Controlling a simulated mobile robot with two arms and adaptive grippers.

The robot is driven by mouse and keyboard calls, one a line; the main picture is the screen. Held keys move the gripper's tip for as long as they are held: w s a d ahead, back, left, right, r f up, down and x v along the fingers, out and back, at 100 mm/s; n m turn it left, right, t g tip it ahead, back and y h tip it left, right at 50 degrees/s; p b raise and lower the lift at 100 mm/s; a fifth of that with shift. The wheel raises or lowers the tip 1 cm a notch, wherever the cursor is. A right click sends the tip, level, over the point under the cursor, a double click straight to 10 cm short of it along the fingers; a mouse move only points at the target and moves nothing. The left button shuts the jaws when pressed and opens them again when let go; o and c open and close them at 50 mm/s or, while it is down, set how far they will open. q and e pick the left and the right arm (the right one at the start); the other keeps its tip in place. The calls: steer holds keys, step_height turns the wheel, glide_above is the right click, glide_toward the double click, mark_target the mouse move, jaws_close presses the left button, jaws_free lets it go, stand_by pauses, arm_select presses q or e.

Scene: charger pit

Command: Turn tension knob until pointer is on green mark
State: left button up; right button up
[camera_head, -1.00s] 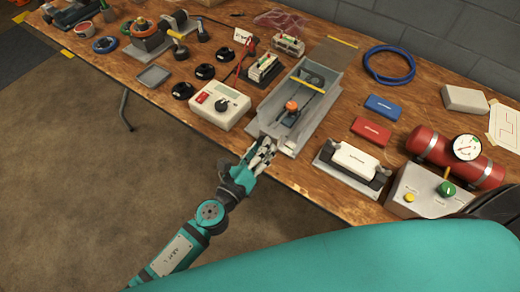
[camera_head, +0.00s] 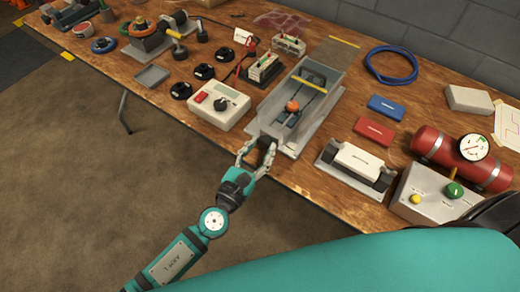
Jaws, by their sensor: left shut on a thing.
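A long grey channel-shaped fixture (camera_head: 296,125) stands on the bench, with an orange knob-like part (camera_head: 293,106) and a yellow bar across it. A dark round knob (camera_head: 266,143) sits at its front left end, by the bench's front edge. My left gripper (camera_head: 256,156) reaches up to it from the floor side. Its fingers are around the dark knob, shut on it. The fingers hide part of the knob. I cannot make out a pointer or a green mark at this size. My right gripper is not in view.
A white meter box (camera_head: 219,106) stands just left of the fixture. A white block in a grey holder (camera_head: 357,160) stands to its right, then a red cylinder with a gauge (camera_head: 455,157) and a grey box with a green knob (camera_head: 432,196). Open floor lies in front of the bench.

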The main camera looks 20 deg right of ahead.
arm_select(q)
steer(key=shift+f+m, duration=0.1)
steer(key=shift+m, duration=0.2)
steer(key=o, duration=1.1)
steer(key=shift+o, duration=0.2)
steer(key=v, duration=1.2)
